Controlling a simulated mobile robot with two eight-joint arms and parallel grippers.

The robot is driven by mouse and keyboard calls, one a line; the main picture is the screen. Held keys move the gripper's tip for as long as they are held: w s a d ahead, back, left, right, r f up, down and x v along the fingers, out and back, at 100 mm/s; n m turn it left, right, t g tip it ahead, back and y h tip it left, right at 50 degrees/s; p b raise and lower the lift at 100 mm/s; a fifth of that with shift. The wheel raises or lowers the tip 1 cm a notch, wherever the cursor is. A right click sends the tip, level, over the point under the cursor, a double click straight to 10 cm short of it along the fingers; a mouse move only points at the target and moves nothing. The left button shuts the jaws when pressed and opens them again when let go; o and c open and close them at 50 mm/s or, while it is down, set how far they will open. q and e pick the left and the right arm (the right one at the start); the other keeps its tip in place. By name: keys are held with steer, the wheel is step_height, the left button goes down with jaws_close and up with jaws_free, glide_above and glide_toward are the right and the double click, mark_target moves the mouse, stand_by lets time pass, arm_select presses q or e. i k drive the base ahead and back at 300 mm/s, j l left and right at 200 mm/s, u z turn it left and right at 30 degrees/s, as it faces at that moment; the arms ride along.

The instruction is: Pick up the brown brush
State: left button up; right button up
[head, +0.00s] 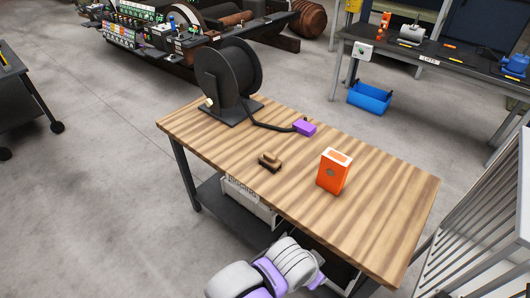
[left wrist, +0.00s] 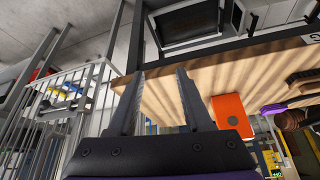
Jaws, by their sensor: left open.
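The brown brush (head: 270,161) lies on the wooden table (head: 390,205), near its front edge and left of the orange box. In the left wrist view a dark brown shape at the right edge looks like the brush (left wrist: 303,76), partly cut off by the frame. My left gripper (left wrist: 160,76) is open, with nothing between its two fingers. In the head view my left arm is at the bottom, in front of the table's near edge, and its fingers are hidden there. The brush is apart from it. My right gripper is in neither view.
An orange box (head: 334,172) stands right of the brush. A purple block (head: 305,128) lies behind, joined by a dark strap to a large black reel (head: 229,78). A white crate (head: 250,203) sits under the table. A grey slatted rack (head: 480,225) stands at right.

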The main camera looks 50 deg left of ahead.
mark_target(267, 160)
steer(key=j, duration=0.95)
steer(key=i+j, duration=0.15)
steer(key=j, duration=0.8)
